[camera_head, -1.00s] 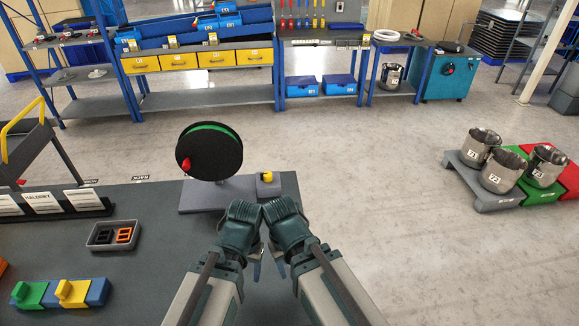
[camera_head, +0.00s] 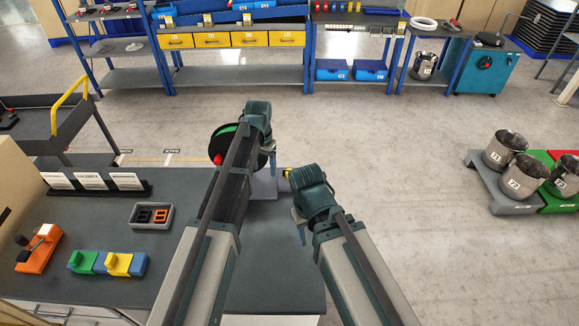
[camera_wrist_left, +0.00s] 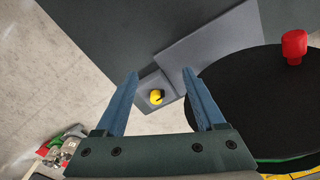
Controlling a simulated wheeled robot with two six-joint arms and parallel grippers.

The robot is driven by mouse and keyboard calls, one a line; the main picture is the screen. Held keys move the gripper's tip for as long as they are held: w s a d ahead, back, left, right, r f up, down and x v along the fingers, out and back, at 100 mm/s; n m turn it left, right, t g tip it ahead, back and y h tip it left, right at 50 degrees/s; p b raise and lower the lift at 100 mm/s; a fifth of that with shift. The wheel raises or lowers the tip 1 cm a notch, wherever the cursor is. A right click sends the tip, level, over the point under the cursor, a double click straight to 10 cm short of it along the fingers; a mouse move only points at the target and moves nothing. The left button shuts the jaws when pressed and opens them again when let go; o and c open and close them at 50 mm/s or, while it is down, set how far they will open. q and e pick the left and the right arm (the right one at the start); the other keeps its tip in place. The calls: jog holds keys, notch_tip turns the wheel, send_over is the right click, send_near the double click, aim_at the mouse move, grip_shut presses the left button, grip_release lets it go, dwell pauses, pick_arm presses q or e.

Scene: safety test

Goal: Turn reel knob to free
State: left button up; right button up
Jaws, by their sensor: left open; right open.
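The reel (camera_head: 226,133) is a black disc with a green band and a red handle (camera_head: 218,160). It stands on a grey base plate (camera_head: 264,187), partly hidden behind my left arm. The yellow knob (camera_head: 287,173) sits on a small grey box beside the reel, partly hidden in the head view. In the left wrist view the yellow knob (camera_wrist_left: 156,97) with a black mark appears between the open fingers of my left gripper (camera_wrist_left: 160,73), with no finger touching it. My left gripper (camera_head: 271,163) is above the base. My right gripper (camera_head: 300,230) is open and empty over the table's right edge.
The dark table (camera_head: 90,215) carries a grey tray (camera_head: 136,222), a green-blue-yellow block fixture (camera_head: 108,263), an orange lever unit (camera_head: 38,250) and white cards (camera_head: 95,181). Shelving (camera_head: 220,75) stands behind. Metal buckets (camera_head: 520,178) stand at right. The floor between is clear.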

aim_at(289, 170)
pick_arm(q)
jog(key=w+d+m, duration=0.3)
jog(key=w+d, duration=0.5)
jog(key=w, duration=0.3)
jog(key=shift+w+d+m, duration=0.2)
jog(key=shift+w+m, duration=0.05)
jog(key=shift+m, duration=0.05)
jog(key=shift+f, duration=0.15)
pick_arm(e)
jog(key=shift+f, duration=0.15)
pick_arm(q)
notch_tip(289, 170, down, 14)
jog(key=b, duration=1.3)
jog(key=shift+b, duration=0.4)
pick_arm(e)
notch_tip(289, 170, down, 14)
jog(key=shift+r, duration=0.2)
pick_arm(q)
jog(key=shift+r, duration=0.2)
grip_shut()
